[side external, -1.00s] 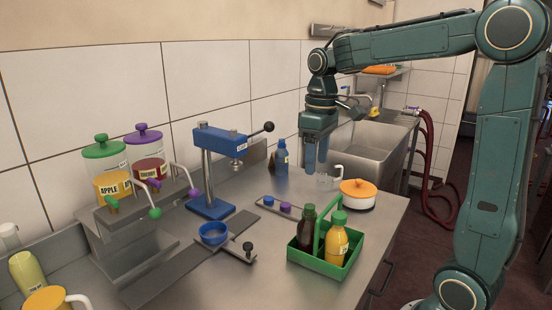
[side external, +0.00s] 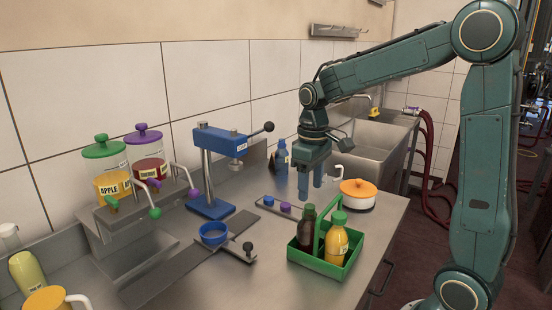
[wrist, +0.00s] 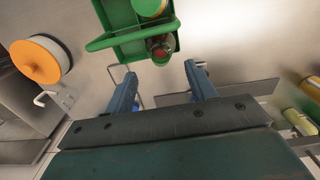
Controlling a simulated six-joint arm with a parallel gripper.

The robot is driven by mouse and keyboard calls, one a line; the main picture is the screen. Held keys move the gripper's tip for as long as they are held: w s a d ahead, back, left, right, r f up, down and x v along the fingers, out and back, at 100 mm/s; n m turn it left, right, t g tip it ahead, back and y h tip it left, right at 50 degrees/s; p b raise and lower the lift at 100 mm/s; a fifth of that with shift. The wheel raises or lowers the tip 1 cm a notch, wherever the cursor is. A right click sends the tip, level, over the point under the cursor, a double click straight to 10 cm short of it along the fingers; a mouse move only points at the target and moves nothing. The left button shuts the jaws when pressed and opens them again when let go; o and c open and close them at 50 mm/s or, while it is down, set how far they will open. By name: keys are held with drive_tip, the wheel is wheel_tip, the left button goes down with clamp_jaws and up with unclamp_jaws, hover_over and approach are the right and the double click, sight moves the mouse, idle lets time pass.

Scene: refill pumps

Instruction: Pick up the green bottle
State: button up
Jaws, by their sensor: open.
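A green-capped bottle with yellow-orange contents (side external: 336,243) stands upright in a green carrier (side external: 310,262) on the steel counter. A dark bottle (side external: 306,233) stands beside it in the carrier. No wholly green bottle stands in the carrier. My gripper (side external: 310,190) points down above the counter, behind the carrier, with nothing between its fingers. In the wrist view the open fingers (wrist: 160,70) sit just below the carrier (wrist: 122,18). The dark bottle (wrist: 160,48) lies near the line between them, and the yellow-orange bottle (wrist: 150,5) is cut off at the top edge.
A white pot with an orange lid (side external: 357,190) stands right of my gripper. A blue press (side external: 210,180) and blue bottle (side external: 281,157) stand to the left. The carrier's green handle (wrist: 105,43) arches beside the bottles. A pale yellow-green bottle (side external: 27,275) is at far left.

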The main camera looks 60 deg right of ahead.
sight(310, 208)
drive_tip(key=shift+f, duration=0.75)
drive_tip(key=shift+s+f, duration=0.1)
drive_tip(key=shift+f, duration=2.5)
clamp_jaws()
